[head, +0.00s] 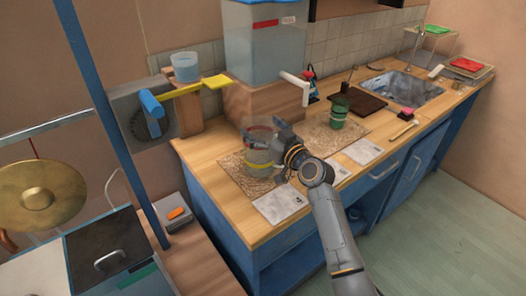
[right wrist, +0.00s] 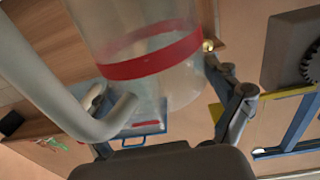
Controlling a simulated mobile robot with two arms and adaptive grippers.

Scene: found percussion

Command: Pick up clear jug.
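The clear jug (head: 256,153) stands upright on a speckled mat at the near left of the counter, with a red band near its top and a yellow band lower down. My right gripper (head: 270,136) is at its upper right side, partly covering it. In the right wrist view the jug (right wrist: 165,55) fills the upper middle with its red band, and a thick pale handle (right wrist: 60,85) curves in at the left. The right gripper's fingers (right wrist: 158,85) are spread wide, with jug and handle showing between them; contact cannot be told. My left gripper is not in view.
A large water tank (head: 265,50) with a white spout (head: 294,88) stands on a wooden block behind the jug. A green cup (head: 339,112) sits on another mat to the right. A paper card (head: 280,205) lies in front. A blue post (head: 115,120) rises at left.

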